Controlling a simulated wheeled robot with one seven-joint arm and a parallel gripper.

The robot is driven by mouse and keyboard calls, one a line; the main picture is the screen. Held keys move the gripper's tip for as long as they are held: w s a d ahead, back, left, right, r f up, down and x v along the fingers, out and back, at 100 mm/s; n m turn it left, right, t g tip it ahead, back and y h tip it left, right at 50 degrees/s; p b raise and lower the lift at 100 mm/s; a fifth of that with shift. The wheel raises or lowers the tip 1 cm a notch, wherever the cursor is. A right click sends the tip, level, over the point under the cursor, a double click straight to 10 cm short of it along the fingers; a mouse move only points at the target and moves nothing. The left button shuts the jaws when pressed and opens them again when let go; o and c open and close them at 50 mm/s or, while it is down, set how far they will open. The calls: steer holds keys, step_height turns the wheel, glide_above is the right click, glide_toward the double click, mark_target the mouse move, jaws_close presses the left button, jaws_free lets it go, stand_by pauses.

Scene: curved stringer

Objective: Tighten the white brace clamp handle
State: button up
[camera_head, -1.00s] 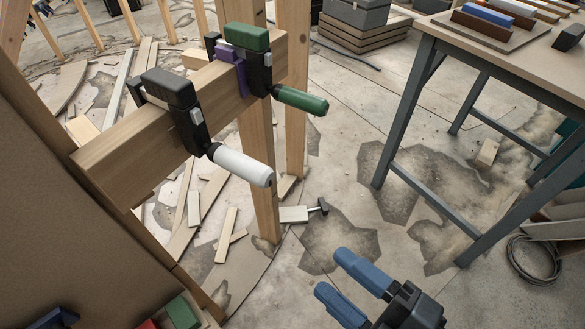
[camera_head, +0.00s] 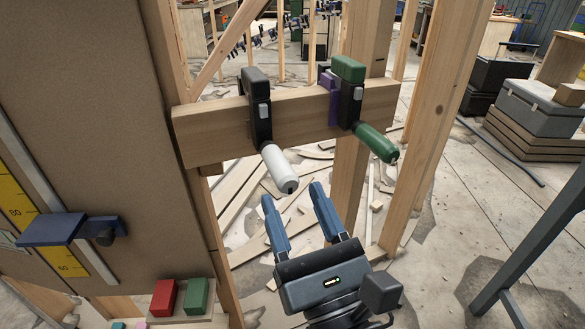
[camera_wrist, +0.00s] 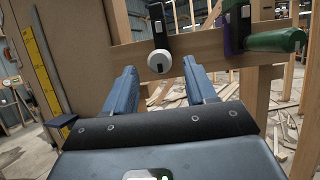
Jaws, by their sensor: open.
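The white brace clamp handle (camera_head: 279,168) hangs from a black clamp (camera_head: 258,105) on a horizontal wooden beam (camera_head: 293,117). In the head view it slants down toward me. In the wrist view the white handle (camera_wrist: 159,62) shows end-on, just above and between my fingertips. My gripper (camera_head: 294,192) is open and empty, with blue fingers. Its tips lie just below the handle in the head view and appear apart from it. A second clamp with a green handle (camera_head: 375,142) and a purple part (camera_head: 327,82) sits to the right on the same beam.
A brown panel (camera_head: 85,115) stands close at left, with a yellow ruler (camera_head: 45,240) and a blue bracket (camera_head: 65,230). Red (camera_head: 163,298) and green (camera_head: 197,296) blocks lie below. Wooden posts (camera_head: 433,125) rise at right. Scrap wood litters the floor behind.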

mark_target(276, 154)
steer(key=p+x, duration=0.2)
steer(key=x, duration=0.3)
steer(key=shift+w+r, duration=0.1)
steer(key=shift+r, duration=0.15)
steer(key=shift+w+a+r, duration=0.1)
steer(key=shift+w+a, duration=0.2)
steer(key=shift+w, duration=0.45)
steer(key=c, duration=1)
steer(key=shift+o, duration=0.2)
